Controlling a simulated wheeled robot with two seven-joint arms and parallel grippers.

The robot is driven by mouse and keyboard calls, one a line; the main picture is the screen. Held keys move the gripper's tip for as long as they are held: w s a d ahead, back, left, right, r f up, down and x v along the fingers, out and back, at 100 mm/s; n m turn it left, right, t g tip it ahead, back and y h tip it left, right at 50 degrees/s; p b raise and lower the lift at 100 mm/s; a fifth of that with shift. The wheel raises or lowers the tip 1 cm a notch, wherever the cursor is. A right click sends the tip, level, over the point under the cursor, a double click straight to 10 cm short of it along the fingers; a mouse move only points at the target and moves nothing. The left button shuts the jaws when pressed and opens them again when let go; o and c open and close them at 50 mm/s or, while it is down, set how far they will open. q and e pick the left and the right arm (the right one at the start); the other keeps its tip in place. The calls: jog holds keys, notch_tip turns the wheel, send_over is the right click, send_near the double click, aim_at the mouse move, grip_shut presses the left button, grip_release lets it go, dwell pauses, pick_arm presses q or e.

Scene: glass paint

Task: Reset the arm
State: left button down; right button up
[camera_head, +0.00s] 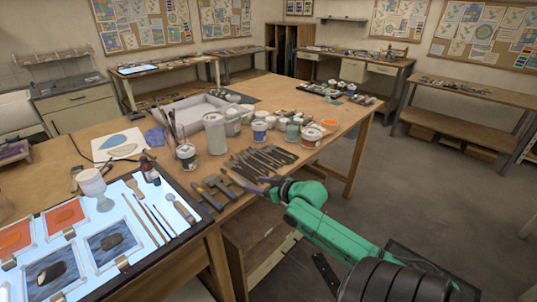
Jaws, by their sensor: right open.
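My right arm comes in from the lower right, green with a dark ribbed section. My right gripper (262,188) is at the front edge of the wooden table (330,155), close to a row of tools. It is small and dark in the picture; it is open, and I see nothing held in it. My left arm and gripper do not show.
Dark-handled tools (262,160) lie by the table's front edge. Paint cans (186,156) and jars stand behind them. A lit panel (150,215) at lower left holds framed glass pieces and brushes. The floor (400,190) at right is clear.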

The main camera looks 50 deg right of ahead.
jog(key=v, duration=0.5)
jog(key=shift+s+r, duration=0.1)
jog(key=shift+s, duration=0.2)
jog(key=s+d+f+m+g+h, duration=0.15)
jog(key=s+f, duration=0.25)
jog(key=f, duration=0.6)
jog(key=s+d+f+g+b, duration=0.15)
jog(key=s+f, duration=0.25)
jog(key=f, duration=0.6)
jog(key=s+d+f+m+g+h, duration=0.1)
jog(key=s+f+g, duration=0.2)
jog(key=f, duration=0.7)
jog(key=s+a+f+n+g+y+b, duration=0.1)
jog(key=s+a+f+n+g, duration=0.4)
jog(key=s+a+f, duration=1.6)
notch_tip(320, 180, down, 2)
jog(key=shift+s+a+f+g+y, duration=0.1)
jog(key=shift+s+a+g+y, duration=0.3)
jog(key=shift+g+y, duration=0.45)
